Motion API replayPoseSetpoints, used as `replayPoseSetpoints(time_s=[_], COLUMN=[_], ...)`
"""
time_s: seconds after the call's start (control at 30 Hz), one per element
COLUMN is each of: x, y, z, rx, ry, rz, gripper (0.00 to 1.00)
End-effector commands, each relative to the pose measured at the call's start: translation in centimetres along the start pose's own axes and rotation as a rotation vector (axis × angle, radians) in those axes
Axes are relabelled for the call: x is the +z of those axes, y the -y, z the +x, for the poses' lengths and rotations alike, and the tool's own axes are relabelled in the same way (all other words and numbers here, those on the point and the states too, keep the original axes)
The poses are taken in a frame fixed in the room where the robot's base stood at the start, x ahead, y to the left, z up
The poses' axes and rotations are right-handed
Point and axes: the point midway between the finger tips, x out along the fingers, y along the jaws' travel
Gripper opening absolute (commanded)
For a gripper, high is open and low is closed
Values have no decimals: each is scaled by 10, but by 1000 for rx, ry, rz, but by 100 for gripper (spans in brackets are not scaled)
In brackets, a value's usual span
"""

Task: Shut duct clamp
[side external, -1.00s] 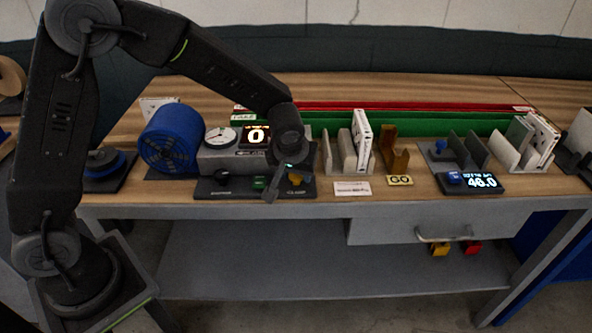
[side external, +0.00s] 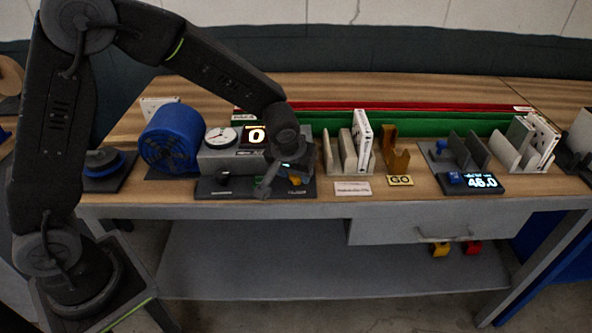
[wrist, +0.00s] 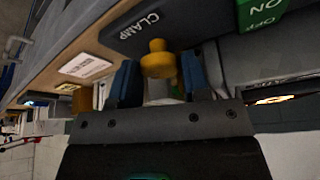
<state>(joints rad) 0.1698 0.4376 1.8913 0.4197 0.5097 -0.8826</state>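The yellow clamp knob (wrist: 158,60) stands on a dark control panel (side external: 232,188) beside the word CLAMP in the wrist view. It also shows in the side view (side external: 295,181), partly behind my gripper. My gripper (wrist: 160,78) is open, with its two blue-padded fingers apart on either side of the knob. I see a gap between the knob and each pad. In the side view my gripper (side external: 265,188) is low over the right part of the panel. A green ON/OFF switch (wrist: 262,14) shows at the top right of the wrist view.
Behind the panel stand a grey unit with a round gauge (side external: 221,136), a display reading 0 (side external: 256,136) and a blue duct fan (side external: 172,140). A black knob (side external: 222,175) is at the panel's left. A pale card (side external: 352,188) and a GO label (side external: 400,180) lie to the right.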

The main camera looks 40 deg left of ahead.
Motion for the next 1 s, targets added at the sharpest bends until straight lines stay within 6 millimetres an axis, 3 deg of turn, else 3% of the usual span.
replayPoseSetpoints(time_s=[0.2,0.57,1.0], x=[0,-1,-1], y=[0,0,-1], z=[0,-9,-99], rx=[0,1,3], ry=[0,-2,-5], rz=[-1,-2,0], gripper=[64,64,64])
